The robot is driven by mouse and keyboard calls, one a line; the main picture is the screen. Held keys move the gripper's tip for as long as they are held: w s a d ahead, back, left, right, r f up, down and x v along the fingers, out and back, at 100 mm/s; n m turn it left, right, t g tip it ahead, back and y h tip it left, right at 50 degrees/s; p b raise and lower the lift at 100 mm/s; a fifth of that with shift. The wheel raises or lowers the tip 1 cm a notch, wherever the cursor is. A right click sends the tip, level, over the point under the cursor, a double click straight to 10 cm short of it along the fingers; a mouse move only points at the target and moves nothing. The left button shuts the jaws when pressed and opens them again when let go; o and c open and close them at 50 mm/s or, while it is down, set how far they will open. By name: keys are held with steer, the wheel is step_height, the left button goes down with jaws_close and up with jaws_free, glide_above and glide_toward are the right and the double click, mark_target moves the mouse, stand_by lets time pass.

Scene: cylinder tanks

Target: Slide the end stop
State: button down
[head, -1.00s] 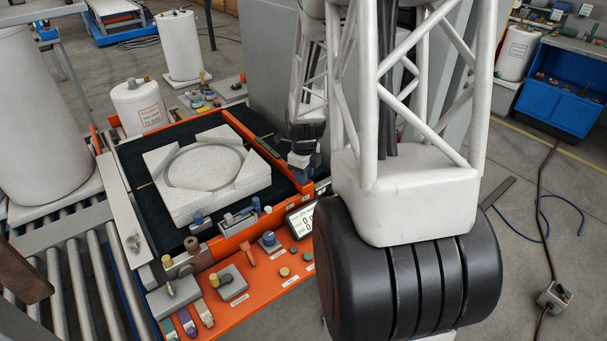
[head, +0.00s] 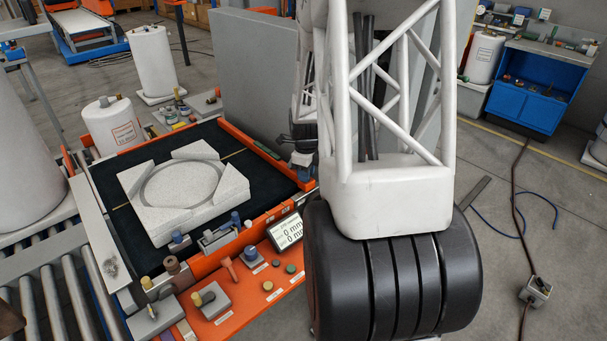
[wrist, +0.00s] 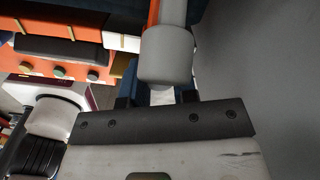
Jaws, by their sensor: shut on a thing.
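My gripper (wrist: 158,98) is at the lower middle of the wrist view, its two dark fingers on either side of a small pale piece. That piece looks like part of the end stop (wrist: 160,97); most of it is hidden. A grey cylinder (wrist: 168,62) stands just beyond the fingers, in front of an orange rail. In the head view my gripper (head: 304,148) is at the right-hand orange rail of the dark table (head: 115,185), close to its near right corner. My arm link hides part of it, and its fingertips are unclear there.
A pale block with a ring (head: 190,195) lies on the dark table. An orange panel with knobs and a display (head: 287,232) are at its front. Rollers (head: 60,290) lie at the left, a grey wall (head: 245,75) behind.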

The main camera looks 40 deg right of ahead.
steer(key=c, duration=0.9)
jaws_free()
steer(key=shift+r, duration=3.9)
